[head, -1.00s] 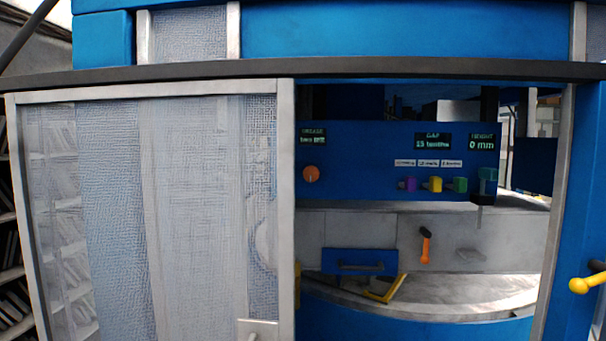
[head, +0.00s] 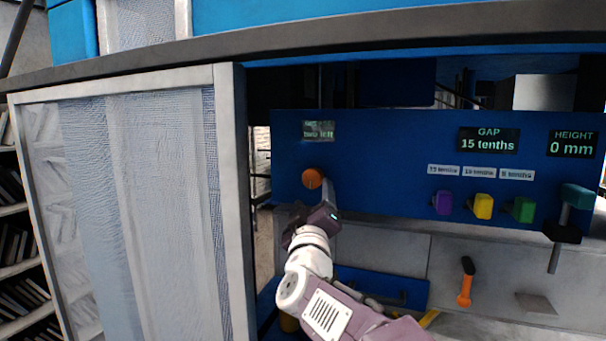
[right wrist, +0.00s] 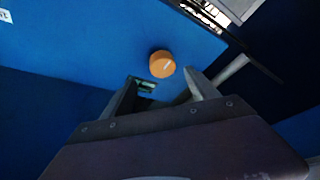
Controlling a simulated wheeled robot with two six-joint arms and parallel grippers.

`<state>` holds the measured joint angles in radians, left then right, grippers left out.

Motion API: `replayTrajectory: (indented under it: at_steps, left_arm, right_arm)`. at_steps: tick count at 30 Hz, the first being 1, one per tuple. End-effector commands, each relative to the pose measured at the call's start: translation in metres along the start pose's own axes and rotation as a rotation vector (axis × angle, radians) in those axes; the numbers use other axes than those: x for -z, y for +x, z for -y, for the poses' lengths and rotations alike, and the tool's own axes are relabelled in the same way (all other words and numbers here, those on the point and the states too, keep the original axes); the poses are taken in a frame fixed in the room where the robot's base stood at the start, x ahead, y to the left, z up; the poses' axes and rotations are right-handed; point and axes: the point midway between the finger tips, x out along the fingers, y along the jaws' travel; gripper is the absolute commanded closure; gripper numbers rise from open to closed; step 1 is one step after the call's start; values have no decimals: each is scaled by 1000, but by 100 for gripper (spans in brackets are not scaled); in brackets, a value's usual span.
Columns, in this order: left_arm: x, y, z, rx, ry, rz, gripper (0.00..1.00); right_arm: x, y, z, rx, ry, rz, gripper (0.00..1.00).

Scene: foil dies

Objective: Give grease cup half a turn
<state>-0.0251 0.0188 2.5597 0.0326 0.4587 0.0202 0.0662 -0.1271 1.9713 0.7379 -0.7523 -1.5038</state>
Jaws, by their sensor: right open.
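The orange grease cup (head: 312,179) is a round knob on the left part of the blue panel, below a small display. It also shows in the right wrist view (right wrist: 162,64), with a short pale mark on its face. My right gripper (head: 318,196) is just below and in front of the cup, fingers pointing up toward it. In the right wrist view the gripper (right wrist: 160,86) is open and empty, with the cup just beyond the gap between its fingertips. No contact is visible. My left gripper is out of view.
A mesh door (head: 160,210) with a grey frame stands left of the opening. The panel carries a purple knob (head: 442,203), yellow knob (head: 483,206), green knob (head: 523,209) and a teal-topped lever (head: 577,196). An orange-handled tool (head: 465,288) is below. A dark beam crosses above.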

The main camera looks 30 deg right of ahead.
Motion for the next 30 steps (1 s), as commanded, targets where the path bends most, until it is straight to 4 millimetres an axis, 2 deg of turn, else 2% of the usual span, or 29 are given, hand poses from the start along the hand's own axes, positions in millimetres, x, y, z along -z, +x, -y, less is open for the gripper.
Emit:
replayTrajectory:
  at_steps: [5, 12, 16, 21, 27, 28, 30]
  left_arm:
    - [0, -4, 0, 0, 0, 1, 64]
    - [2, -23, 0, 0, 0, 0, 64]
    - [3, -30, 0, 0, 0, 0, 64]
    - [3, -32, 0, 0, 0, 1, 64]
    - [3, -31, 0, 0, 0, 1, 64]
    - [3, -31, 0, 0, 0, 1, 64]
    - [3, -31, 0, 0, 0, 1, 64]
  right_arm:
    - [1, 10, 0, 2, -3, 0, 32]
    - [1, 60, 0, 3, -3, 2, 32]
    - [1, 80, 0, 4, -2, 0, 32]
    - [0, 90, 2, 4, -2, 0, 32]
    - [-1, 90, 3, 5, -2, -1, 32]
    - [-1, 90, 3, 5, -2, -1, 37]
    - [-1, 90, 3, 5, -2, -1, 57]
